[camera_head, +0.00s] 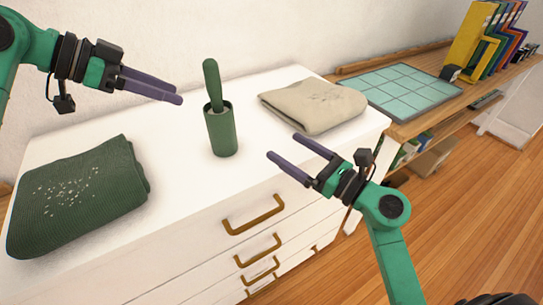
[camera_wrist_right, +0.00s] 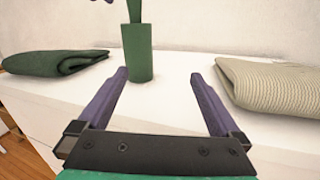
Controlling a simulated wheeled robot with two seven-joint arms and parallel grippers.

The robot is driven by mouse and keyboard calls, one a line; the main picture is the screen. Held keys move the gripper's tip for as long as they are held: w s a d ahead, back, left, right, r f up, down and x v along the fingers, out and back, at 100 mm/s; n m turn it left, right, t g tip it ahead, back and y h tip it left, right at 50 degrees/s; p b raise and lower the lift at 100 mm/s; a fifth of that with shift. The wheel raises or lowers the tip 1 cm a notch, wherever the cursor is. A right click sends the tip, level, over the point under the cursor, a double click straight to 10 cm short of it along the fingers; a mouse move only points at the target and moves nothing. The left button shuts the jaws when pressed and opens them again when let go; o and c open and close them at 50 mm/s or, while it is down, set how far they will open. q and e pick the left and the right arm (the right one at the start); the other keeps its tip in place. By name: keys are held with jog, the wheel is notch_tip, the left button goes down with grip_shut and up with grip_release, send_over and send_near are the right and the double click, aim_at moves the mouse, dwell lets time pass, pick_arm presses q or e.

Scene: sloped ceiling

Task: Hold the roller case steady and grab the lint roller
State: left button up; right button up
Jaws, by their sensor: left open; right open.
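The green cylindrical roller case (camera_head: 221,134) stands upright on the white dresser top. The lint roller's green handle (camera_head: 212,80) sticks up out of it, and the rest of the roller is hidden inside. My left gripper (camera_head: 180,92) is open and empty, to the left of the handle and apart from it. My right gripper (camera_head: 286,147) is open and empty, to the right of the case over the dresser's front part. In the right wrist view the case (camera_wrist_right: 138,67) stands beyond the open fingers (camera_wrist_right: 157,75), with the handle (camera_wrist_right: 134,12) cut by the top edge.
A folded dark green cloth with pale specks (camera_head: 80,195) lies at the left of the dresser top (camera_head: 180,190). A folded beige cloth (camera_head: 315,105) lies to the right. A wooden desk (camera_head: 425,118) with a tiled mat (camera_head: 405,88) and several binders (camera_head: 485,45) stands beyond.

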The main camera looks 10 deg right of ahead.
jog(key=n+g, duration=0.2)
send_near(232, 137)
jog(key=shift+s+d+f+y, duration=0.25)
jog(key=shift+s+d+y, duration=0.15)
jog(key=shift+d, duration=0.05)
jog(key=shift+w+a, duration=0.2)
jog(key=shift+a, duration=0.05)
jog(key=x, duration=1.3)
jog(key=shift+w+a+r, duration=0.1)
jog(key=shift+w+a, duration=0.05)
jog(key=shift+w, duration=0.25)
jog(key=c, duration=1.3)
pick_arm(q)
jog(key=o, duration=0.4)
jog(key=shift+c, duration=0.2)
jog(key=m+t+y, duration=0.3)
jog(key=m+y, duration=0.4)
jog(key=m, duration=2)
send_near(206, 66)
pick_arm(e)
jog(key=shift+s, duration=0.1)
pick_arm(q)
jog(key=x, duration=1.2)
jog(key=shift+w+d+f, duration=0.1)
jog(key=shift+f, duration=0.05)
